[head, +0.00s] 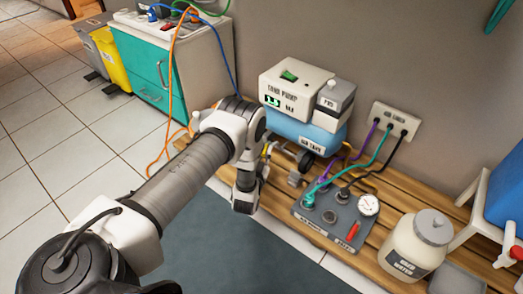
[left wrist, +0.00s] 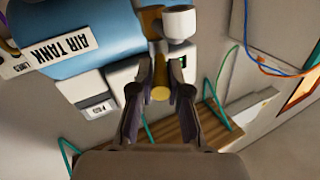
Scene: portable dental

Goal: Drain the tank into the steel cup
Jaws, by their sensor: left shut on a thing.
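The blue air tank (head: 298,132) lies under the white pump housing (head: 297,92) in the head view. In the left wrist view the tank (left wrist: 95,28) appears upside down at the upper left. My left gripper (left wrist: 160,86) is shut on a brass-coloured valve part (left wrist: 160,92) beside the tank. In the head view my wrist hides most of that contact. A pale, cup-like piece (left wrist: 179,24) sits just beyond the fingertips in the wrist view; I cannot tell for sure that it is the steel cup. My right gripper is in neither view.
A grey control panel (head: 320,222) with hoses and a gauge (head: 368,205) lies on the slatted wooden bench (head: 388,262). A water jar (head: 412,246) stands to its right. A wall outlet (head: 396,121) holds the hoses. A teal-fronted cabinet (head: 150,72) and bins stand at the left.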

